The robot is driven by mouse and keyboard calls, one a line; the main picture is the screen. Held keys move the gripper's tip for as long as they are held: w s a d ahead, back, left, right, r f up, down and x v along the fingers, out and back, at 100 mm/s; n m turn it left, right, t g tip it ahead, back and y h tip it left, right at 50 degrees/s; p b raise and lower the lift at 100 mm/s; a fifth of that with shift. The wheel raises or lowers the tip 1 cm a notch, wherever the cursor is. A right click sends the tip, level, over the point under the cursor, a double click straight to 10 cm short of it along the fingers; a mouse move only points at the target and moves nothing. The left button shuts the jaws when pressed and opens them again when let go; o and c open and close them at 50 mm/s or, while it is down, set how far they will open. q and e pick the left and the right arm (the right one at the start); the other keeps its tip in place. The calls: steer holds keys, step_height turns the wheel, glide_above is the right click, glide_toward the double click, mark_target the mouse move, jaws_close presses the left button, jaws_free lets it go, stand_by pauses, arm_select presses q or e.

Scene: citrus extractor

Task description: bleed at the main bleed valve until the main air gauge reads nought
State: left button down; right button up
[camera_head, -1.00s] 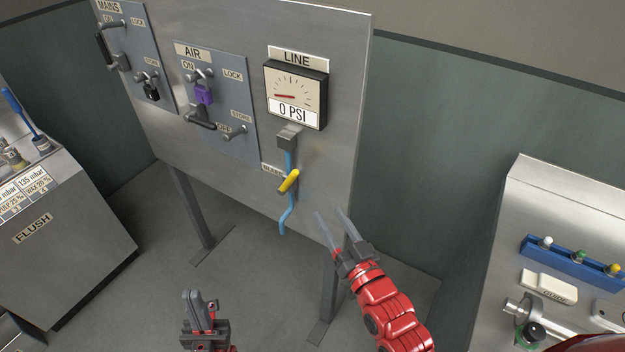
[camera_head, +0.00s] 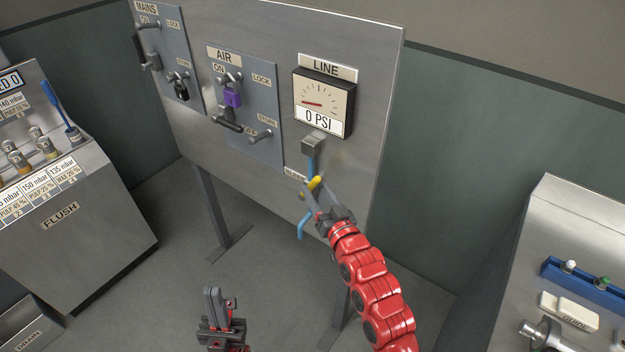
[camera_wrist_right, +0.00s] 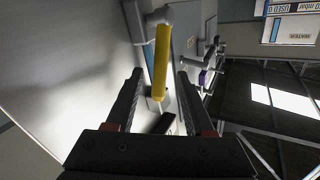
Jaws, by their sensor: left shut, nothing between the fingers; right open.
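The main air gauge (camera_head: 323,101), under a LINE label, reads 0 PSI in the head view, its red needle at the left of the dial. Below it a blue hose (camera_head: 304,228) hangs from a grey block. The bleed valve's yellow lever (camera_head: 314,184) sits on this line. My right gripper (camera_head: 314,196) is open at the lever. In the right wrist view the yellow lever (camera_wrist_right: 161,62) stands between the two open fingers (camera_wrist_right: 158,92); I cannot tell whether they touch it. My left gripper (camera_head: 213,300) is shut and empty, low in front of the panel.
Left of the gauge is the AIR plate (camera_head: 240,110) with a purple padlock (camera_head: 232,97). The MAINS plate (camera_head: 168,55) has a black padlock. A FLUSH cabinet (camera_head: 75,230) stands left, a steel bench (camera_head: 550,230) right.

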mark_target(314, 187)
steer(key=shift+p+x, duration=0.3)
steer(key=shift+x, duration=1.35)
jaws_close()
